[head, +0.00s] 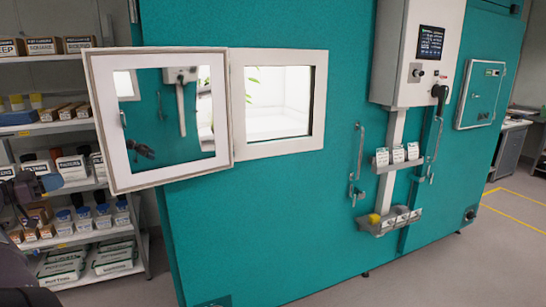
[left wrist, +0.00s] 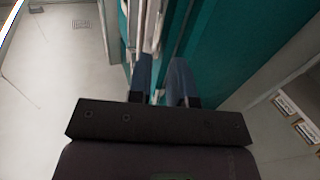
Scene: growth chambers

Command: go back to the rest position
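My left gripper (head: 45,183) is at the left edge of the head view, in front of the shelves and left of the open window's frame. In the left wrist view its two blue-grey fingers (left wrist: 163,82) stand apart with a gap between them, and I see nothing held. My right gripper is not in view. The teal growth chamber (head: 300,210) fills the middle of the head view. Its small white-framed window door (head: 160,182) is swung open to the left, beside a lit viewing window (head: 278,148).
Shelves (head: 50,128) with labelled boxes and bottles stand at the left. A control box (head: 425,50), door handles (head: 358,165) and small holders with packets (head: 397,155) are on the chamber's front. Grey floor (head: 430,275) is clear at the front right.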

